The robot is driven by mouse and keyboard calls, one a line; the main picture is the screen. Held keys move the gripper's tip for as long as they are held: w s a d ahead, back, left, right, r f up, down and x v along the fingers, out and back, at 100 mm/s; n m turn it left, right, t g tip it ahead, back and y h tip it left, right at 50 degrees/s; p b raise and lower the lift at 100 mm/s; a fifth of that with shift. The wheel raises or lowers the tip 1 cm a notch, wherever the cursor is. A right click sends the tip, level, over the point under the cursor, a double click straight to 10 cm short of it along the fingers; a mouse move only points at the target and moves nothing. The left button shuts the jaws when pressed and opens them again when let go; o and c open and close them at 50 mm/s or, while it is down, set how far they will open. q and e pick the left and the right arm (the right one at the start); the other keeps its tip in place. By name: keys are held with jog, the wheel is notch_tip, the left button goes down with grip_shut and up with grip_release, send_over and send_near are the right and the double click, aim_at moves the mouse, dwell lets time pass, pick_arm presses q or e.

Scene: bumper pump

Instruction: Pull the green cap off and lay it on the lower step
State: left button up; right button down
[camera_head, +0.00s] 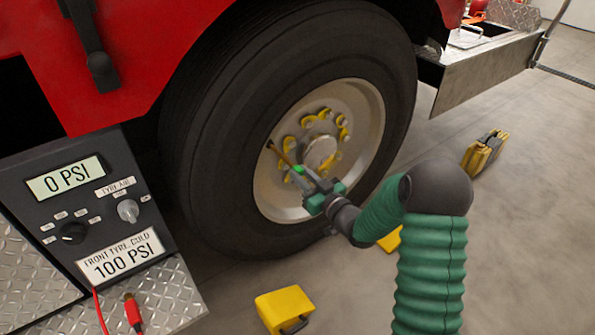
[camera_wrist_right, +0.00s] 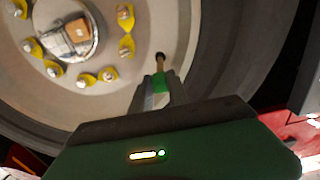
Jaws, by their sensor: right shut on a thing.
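The green cap (camera_head: 298,169) is between the fingertips of my right gripper (camera_head: 303,174), in front of the wheel. In the right wrist view the green cap (camera_wrist_right: 160,82) shows between the shut fingers (camera_wrist_right: 162,92). The brass valve stem (camera_head: 281,154) points out of the wheel rim and lines up with the cap; it also shows in the wrist view (camera_wrist_right: 161,61). I cannot tell whether cap and stem still touch. A tread-plate step surface (camera_head: 168,292) lies at the lower left of the head view. My left gripper is not in view.
A dark gauge panel (camera_head: 95,225) reading 0 PSI stands at the left, with a red-handled lead (camera_head: 133,312) below. The large black tyre (camera_head: 225,130) fills the middle. The floor at right is mostly clear.

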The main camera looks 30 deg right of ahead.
aim_at(301, 174)
dwell(0.4)
jog(key=shift+s+d+p, duration=0.15)
jog(key=shift+s+p, duration=0.1)
jog(key=shift+s, duration=1.05)
jog(key=shift+s+d+p, duration=0.1)
jog(key=shift+s+p, duration=0.1)
jog(key=shift+s, duration=1.5)
jog(key=shift+a, duration=0.1)
